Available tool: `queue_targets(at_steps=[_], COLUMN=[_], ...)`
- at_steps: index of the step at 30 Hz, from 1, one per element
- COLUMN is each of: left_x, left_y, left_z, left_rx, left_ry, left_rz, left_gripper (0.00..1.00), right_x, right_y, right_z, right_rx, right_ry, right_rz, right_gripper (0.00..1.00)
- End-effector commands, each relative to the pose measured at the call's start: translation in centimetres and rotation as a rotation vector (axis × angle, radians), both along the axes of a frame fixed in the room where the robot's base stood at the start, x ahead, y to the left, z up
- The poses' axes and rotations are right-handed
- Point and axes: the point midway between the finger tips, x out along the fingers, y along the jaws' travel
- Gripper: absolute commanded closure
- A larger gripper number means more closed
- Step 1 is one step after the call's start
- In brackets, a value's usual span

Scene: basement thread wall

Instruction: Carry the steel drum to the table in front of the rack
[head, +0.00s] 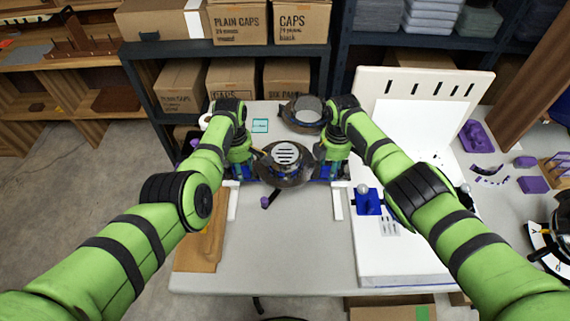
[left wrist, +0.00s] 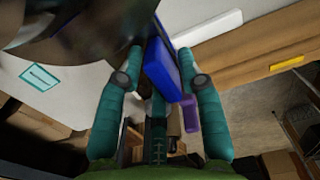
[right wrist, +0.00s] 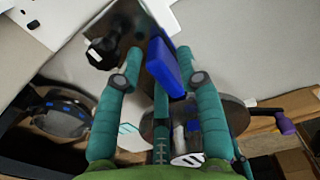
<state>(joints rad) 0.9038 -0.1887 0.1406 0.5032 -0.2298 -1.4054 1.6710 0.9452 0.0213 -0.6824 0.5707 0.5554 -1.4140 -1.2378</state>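The steel drum (head: 283,178) is a dark round body with a pale striped cap and a crank ending in a purple knob (head: 266,201). It is between my two grippers over the grey table (head: 285,255). My left gripper (head: 246,165) has its fingers on both sides of a blue grip (left wrist: 163,66) at the drum's left side. My right gripper (head: 329,165) has its fingers on both sides of a blue grip (right wrist: 166,67) at the right side. Both look shut on these grips. Whether the drum touches the table is hidden.
A dark rack (head: 225,50) with cardboard boxes stands behind the table. Another round metal piece (head: 303,112) lies just behind the drum. A white board (head: 410,125) and a blue clamp (head: 368,200) are at right, a wooden board (head: 200,240) at front left. The table's front middle is clear.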

Motion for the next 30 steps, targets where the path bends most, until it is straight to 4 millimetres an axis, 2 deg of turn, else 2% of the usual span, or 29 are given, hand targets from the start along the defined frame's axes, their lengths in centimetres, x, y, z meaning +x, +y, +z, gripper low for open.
queue_targets(at_steps=[1,2,3,4,5,20,30], left_x=[0.0,0.0,0.0,0.0,0.0,0.2,0.3], left_y=[0.0,0.0,0.0,0.0,0.0,0.0,0.0], left_z=[0.0,0.0,0.0,0.0,0.0,0.7,3.1], left_rx=[0.0,0.0,0.0,0.0,0.0,0.0,0.0], left_ry=[0.0,0.0,0.0,0.0,0.0,-0.006,-0.007], left_rz=[0.0,0.0,0.0,0.0,0.0,-0.001,-0.001], left_gripper=[0.63,0.67,0.83,0.95,1.0,1.0,1.0], right_x=[0.0,0.0,0.0,0.0,0.0,0.2,0.2], right_y=[0.0,0.0,0.0,0.0,0.0,0.1,0.1], right_z=[0.0,0.0,0.0,0.0,0.0,0.6,3.1], right_rx=[0.0,0.0,0.0,0.0,0.0,0.002,0.002], right_ry=[0.0,0.0,0.0,0.0,0.0,-0.005,-0.006], right_rz=[0.0,0.0,0.0,0.0,0.0,0.0,0.0], right_gripper=[0.63,0.67,0.83,0.95,1.0,1.0,1.0])
